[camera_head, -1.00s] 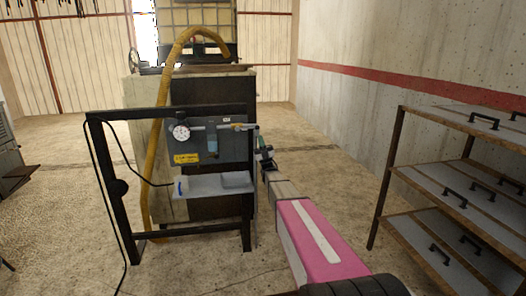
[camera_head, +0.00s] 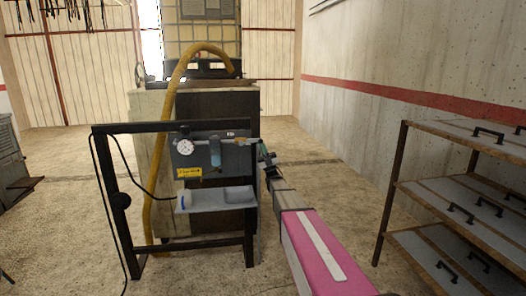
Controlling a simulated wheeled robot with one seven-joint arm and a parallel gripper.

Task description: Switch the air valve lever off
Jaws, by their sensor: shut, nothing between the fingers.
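The air unit is a grey panel (camera_head: 203,171) on a dark metal frame (camera_head: 118,190). It carries a round white gauge (camera_head: 184,147), a bluish filter bowl (camera_head: 215,153) and a yellow label (camera_head: 188,173). A light horizontal bar or pipe (camera_head: 238,142) runs to the panel's upper right; I cannot tell surely whether the valve lever is part of it. My gripper (camera_head: 264,150) is shut and empty, small in view, just right of the panel's right end. Whether it touches anything there is too small to tell.
A grey tray (camera_head: 200,205) sits below the panel. A dark cabinet (camera_head: 240,105) with a yellow hose (camera_head: 150,200) stands behind. Floor (camera_head: 330,190) between frame and rack is clear except for my arm.

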